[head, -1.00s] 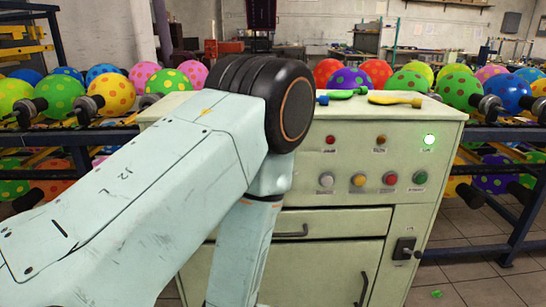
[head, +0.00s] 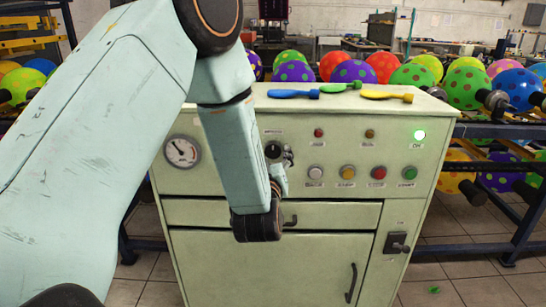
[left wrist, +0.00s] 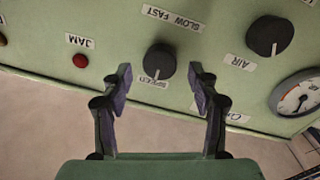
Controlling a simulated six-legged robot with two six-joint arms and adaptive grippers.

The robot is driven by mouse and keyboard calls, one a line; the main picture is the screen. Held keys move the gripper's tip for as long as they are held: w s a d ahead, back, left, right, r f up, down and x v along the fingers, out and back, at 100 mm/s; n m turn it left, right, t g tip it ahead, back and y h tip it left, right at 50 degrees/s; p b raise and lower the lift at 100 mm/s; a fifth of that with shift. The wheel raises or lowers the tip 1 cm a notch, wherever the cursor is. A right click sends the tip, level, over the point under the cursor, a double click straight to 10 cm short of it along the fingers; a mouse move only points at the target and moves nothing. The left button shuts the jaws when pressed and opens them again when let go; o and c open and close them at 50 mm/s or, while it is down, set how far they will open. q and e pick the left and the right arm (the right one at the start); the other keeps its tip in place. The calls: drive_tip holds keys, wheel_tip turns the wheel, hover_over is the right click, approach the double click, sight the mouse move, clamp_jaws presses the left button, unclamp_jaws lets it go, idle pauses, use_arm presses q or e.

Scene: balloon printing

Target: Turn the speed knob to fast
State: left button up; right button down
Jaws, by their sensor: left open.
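The speed knob (left wrist: 159,61) is a round black knob on the pale green machine front, with a SPEED label and a SLOW FAST label beside it in the left wrist view. A pale mark shows at its lower edge there; its exact setting is hard to read. In the head view the knob (head: 273,150) shows just right of my arm. My left gripper (left wrist: 160,74) is open, with one fingertip on each side of the knob in the picture; I cannot tell if they touch it. In the head view the gripper (head: 287,157) is small and partly hidden. My right gripper is out of view.
An AIR knob (left wrist: 269,36) and a gauge (left wrist: 298,95) lie to one side, a JAM light (left wrist: 80,60) to the other. Several coloured buttons (head: 347,172) sit right of the gripper. Flat balloons (head: 387,96) lie on the machine top (head: 430,105).

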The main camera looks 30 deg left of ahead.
use_arm(q)
drive_tip(key=shift+w+a, duration=0.4)
drive_tip(key=shift+w, duration=0.15)
drive_tip(key=c, duration=1.2)
